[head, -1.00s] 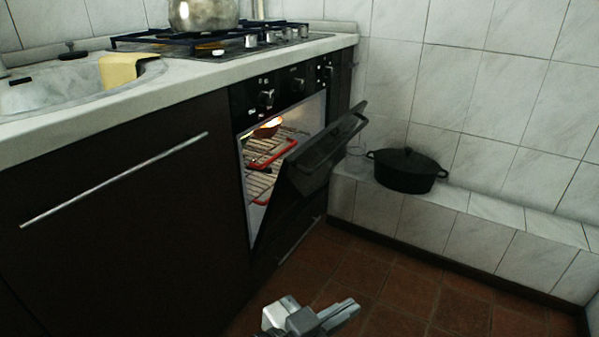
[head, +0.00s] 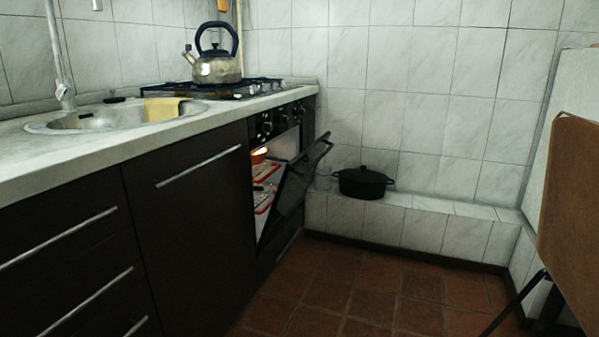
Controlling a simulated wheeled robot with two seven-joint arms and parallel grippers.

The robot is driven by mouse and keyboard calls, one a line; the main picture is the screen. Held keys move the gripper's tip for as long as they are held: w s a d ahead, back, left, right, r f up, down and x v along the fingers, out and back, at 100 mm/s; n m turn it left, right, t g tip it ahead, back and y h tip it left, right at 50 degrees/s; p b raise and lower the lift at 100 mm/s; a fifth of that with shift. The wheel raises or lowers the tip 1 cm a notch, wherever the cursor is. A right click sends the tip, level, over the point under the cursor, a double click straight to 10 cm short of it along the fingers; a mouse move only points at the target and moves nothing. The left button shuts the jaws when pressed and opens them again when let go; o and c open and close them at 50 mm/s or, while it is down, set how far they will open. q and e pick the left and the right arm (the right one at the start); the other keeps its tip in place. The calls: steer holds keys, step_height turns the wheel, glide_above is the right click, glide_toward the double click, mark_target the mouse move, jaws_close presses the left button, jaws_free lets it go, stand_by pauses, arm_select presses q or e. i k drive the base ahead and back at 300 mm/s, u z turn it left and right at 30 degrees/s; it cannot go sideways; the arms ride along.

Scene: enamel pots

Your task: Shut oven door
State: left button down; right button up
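The oven (head: 277,118) is built into the dark counter unit below the hob. Its dark door (head: 296,190) is partly open, tilted out from the top toward the right. Through the gap I see a lit inside with racks, red-edged items (head: 266,197) and an orange-brown bowl (head: 259,155). Neither of my grippers is in view now.
A kettle (head: 217,68) stands on the hob (head: 235,90), right of a sink (head: 115,118) with a yellow cloth. A black lidded pot (head: 363,183) sits on a tiled ledge. A brown panel (head: 572,215) stands at right. The tiled floor (head: 365,295) between is clear.

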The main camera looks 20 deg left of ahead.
mark_target(295, 196)
steer(key=z, duration=0.35)
steer(key=i, duration=1.65)
steer(key=u, duration=0.85)
